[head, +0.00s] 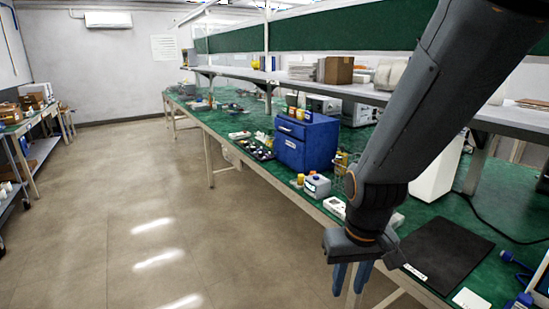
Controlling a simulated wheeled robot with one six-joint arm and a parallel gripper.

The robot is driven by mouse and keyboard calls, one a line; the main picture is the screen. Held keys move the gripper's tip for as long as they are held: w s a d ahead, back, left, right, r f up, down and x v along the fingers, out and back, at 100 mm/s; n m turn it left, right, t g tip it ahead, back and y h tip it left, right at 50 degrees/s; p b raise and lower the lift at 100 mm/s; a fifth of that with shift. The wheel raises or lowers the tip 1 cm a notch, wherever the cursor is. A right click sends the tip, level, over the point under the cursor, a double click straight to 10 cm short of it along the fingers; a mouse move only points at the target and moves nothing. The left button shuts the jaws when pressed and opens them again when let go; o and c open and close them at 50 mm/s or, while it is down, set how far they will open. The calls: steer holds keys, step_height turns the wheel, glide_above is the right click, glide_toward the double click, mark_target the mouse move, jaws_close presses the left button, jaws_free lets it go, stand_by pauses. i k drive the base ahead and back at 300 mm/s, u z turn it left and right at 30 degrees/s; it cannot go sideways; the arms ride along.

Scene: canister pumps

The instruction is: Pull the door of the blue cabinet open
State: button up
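The blue cabinet (322,140) stands on the green bench top, right of the middle of the head view. Its front faces left, toward the aisle, with a drawer-like panel above and a door (290,151) below. The door looks shut, and a small light handle shows on the front. Yellow items sit on its top. My gripper (350,278) points down at the bottom right, in front of the bench edge and well apart from the cabinet. Its two blue fingers have a gap between them, and I see nothing held.
A grey box with a blue knob (317,185), small yellow-capped items and a black tray of parts (256,149) sit near the cabinet on the green bench (232,136). A shelf (290,82) runs above. The aisle floor (130,215) on the left is clear.

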mark_target(289, 150)
steer(key=u, duration=1.4)
steer(key=i, duration=2.3)
steer(key=z, duration=1.15)
steer(key=i, duration=0.6)
steer(key=z, duration=0.65)
